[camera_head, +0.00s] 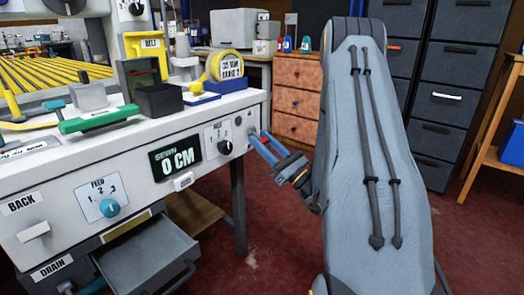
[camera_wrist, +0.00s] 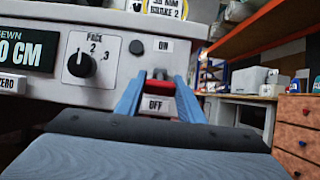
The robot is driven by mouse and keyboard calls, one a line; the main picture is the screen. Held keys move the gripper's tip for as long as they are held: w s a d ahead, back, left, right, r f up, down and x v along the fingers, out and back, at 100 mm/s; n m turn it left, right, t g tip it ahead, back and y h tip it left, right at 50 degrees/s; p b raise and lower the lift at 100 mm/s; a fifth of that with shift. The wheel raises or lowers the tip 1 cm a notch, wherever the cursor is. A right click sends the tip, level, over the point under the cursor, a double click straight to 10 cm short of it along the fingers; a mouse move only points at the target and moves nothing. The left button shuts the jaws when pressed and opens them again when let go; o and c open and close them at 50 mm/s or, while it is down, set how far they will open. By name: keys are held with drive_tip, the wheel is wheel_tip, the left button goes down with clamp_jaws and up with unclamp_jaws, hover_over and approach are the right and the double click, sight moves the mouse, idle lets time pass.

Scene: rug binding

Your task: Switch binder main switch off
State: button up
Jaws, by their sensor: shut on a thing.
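The binder main switch (camera_wrist: 159,75) is on the right end of the white machine front, between an ON label (camera_wrist: 165,46) above and an OFF label (camera_wrist: 157,103) below. It shows a dark part with a red part under it, on the OFF side. My gripper (camera_wrist: 163,84) has its two blue fingers on either side of the switch lever and is shut on it. In the head view my gripper (camera_head: 254,136) reaches the machine's right front end from the right. There the fingers hide most of the switch, so its exact tilt is hard to tell.
Left of the switch are a PAGE-like numbered dial (camera_wrist: 79,64) and a display reading 0 CM (camera_head: 175,158). A round black button (camera_wrist: 136,47) is beside the ON label. An open drawer (camera_head: 146,259) juts out below. Red floor is free in front.

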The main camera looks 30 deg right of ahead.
drive_tip(key=shift+b, duration=0.65)
drive_tip(key=o, duration=1.1)
drive_tip(key=shift+c, duration=0.2)
drive_tip(key=shift+f, duration=0.1)
drive_tip(key=b+v, duration=0.7)
drive_tip(key=b, duration=0.5)
drive_tip(key=shift+s+f+b, duration=0.2)
drive_tip(key=shift+f+b, duration=0.05)
drive_tip(key=shift+b, duration=0.15)
drive_tip(key=shift+d, duration=0.1)
